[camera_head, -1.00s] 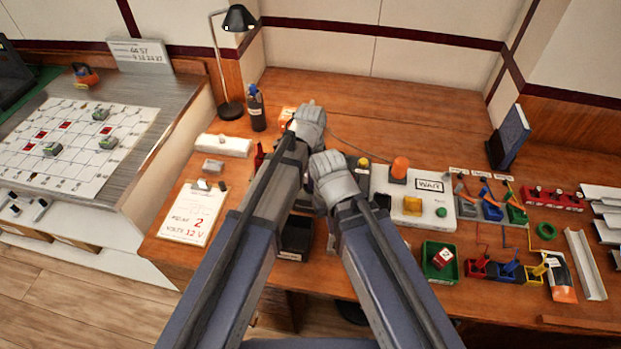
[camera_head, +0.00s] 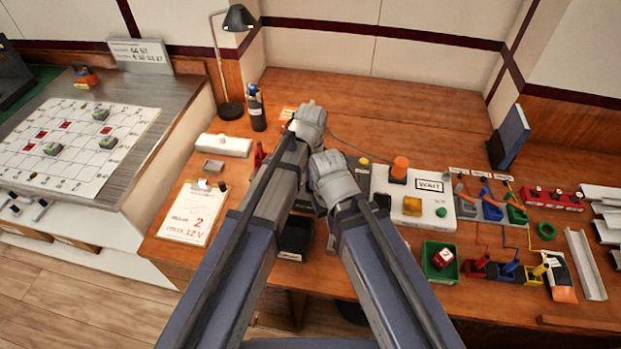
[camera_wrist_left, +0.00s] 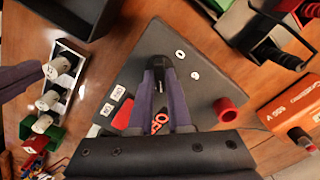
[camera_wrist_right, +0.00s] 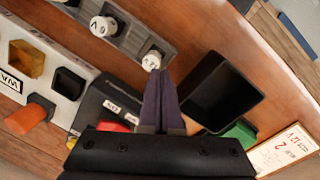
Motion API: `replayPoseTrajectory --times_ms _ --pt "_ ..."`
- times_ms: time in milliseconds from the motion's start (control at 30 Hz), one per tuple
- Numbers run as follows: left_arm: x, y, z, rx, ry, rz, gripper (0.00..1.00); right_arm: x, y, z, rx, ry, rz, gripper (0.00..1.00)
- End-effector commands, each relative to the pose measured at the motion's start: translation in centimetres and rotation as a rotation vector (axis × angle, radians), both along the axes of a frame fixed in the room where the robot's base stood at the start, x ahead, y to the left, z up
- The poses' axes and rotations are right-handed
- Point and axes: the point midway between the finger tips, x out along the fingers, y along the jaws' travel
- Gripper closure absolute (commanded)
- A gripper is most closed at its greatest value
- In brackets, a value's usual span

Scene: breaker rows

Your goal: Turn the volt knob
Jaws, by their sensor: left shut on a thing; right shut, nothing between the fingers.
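My left gripper (camera_wrist_left: 158,62) is shut on a small dark part over a dark panel (camera_wrist_left: 196,48) with orange lettering. In the head view the left gripper (camera_head: 308,118) and right gripper (camera_head: 331,172) hide the knobs.
A white box (camera_head: 385,214) with a WAIT sign and a green bin (camera_head: 428,270) lie right of my grippers. Coloured switches (camera_head: 490,208) stand further right. A clipboard (camera_head: 190,218) reads 12 V. A black open tray (camera_wrist_right: 257,97) is beside the right gripper.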

Motion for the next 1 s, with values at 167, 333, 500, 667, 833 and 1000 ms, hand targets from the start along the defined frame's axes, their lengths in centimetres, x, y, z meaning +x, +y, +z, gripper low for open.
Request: replayPoseTrajectory --times_ms 167,333,500,667,833,1000 --pt "-0.01 -0.01 -0.01 0.0 0.0 0.142 1.0 0.0 0.0 -0.01 0.0 0.0 0.0 1.0" --pt "0.0 0.0 -0.01 0.0 0.0 0.255 1.0 0.0 0.0 -0.01 0.0 0.0 0.0 1.0" --pt "0.0 0.0 -0.01 0.0 0.0 0.337 1.0 0.0 0.0 -0.01 0.0 0.0 0.0 1.0" --pt "0.0 0.0 -0.01 0.0 0.0 0.383 1.0 0.0 0.0 -0.01 0.0 0.0 0.0 1.0" --pt "0.0 0.0 -0.01 0.0 0.0 0.406 1.0 0.0 0.0 -0.01 0.0 0.0 0.0 1.0" --pt "0.01 -0.01 -0.01 0.0 0.0 0.411 1.0 0.0 0.0 -0.01 0.0 0.0 0.0 1.0"
